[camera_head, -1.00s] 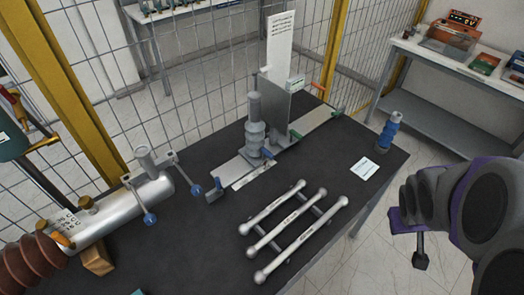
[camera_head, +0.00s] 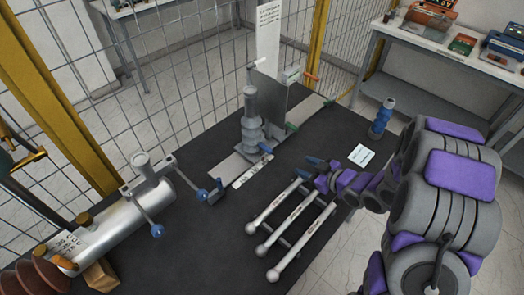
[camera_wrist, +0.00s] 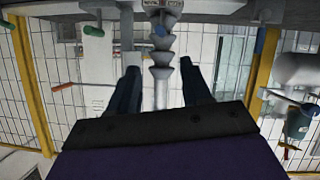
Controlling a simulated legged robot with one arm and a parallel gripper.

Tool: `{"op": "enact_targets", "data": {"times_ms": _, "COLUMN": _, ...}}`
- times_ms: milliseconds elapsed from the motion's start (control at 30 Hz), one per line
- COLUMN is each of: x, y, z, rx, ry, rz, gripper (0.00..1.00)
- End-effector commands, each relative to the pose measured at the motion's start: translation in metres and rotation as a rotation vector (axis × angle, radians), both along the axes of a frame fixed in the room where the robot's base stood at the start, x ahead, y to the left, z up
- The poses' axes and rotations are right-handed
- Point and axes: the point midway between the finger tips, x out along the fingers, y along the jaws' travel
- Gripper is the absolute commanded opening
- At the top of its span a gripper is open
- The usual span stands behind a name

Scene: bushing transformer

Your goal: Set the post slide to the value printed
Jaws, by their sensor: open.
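The post (camera_head: 251,125), a grey ribbed column, stands upright on a flat metal rail (camera_head: 228,171) beside a grey upright plate (camera_head: 285,103). A pale scale strip (camera_head: 252,172) lies along the rail; its marks are too small to read. A white sheet with print (camera_head: 268,38) rises behind; its text is unreadable. My gripper (camera_head: 315,167) is open and empty, to the right of the post and apart from it. In the wrist view, which looks upside down, the post (camera_wrist: 161,62) appears between the open fingers of my gripper (camera_wrist: 160,68), beyond their tips.
Three silver rods (camera_head: 294,223) lie in front, under and beside my gripper. A blue bottle-shaped part (camera_head: 382,119) and a white card (camera_head: 361,155) are at the right. A silver cylinder with blue-knobbed levers (camera_head: 138,219) lies at the left. Wire fencing (camera_head: 185,70) stands behind.

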Motion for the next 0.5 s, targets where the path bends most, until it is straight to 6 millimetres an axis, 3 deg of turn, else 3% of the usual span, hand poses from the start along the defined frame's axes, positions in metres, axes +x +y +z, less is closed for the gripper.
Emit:
{"op": "enact_targets", "data": {"times_ms": 167, "x": 0.003, "y": 0.009, "z": -0.003, "rx": 0.021, "ry": -0.008, "rz": 0.012, "gripper": 0.48}}
{"op": "enact_targets", "data": {"times_ms": 500, "x": 0.037, "y": 0.057, "z": -0.025, "rx": 0.007, "ry": -0.008, "rz": 0.014, "gripper": 0.48}}
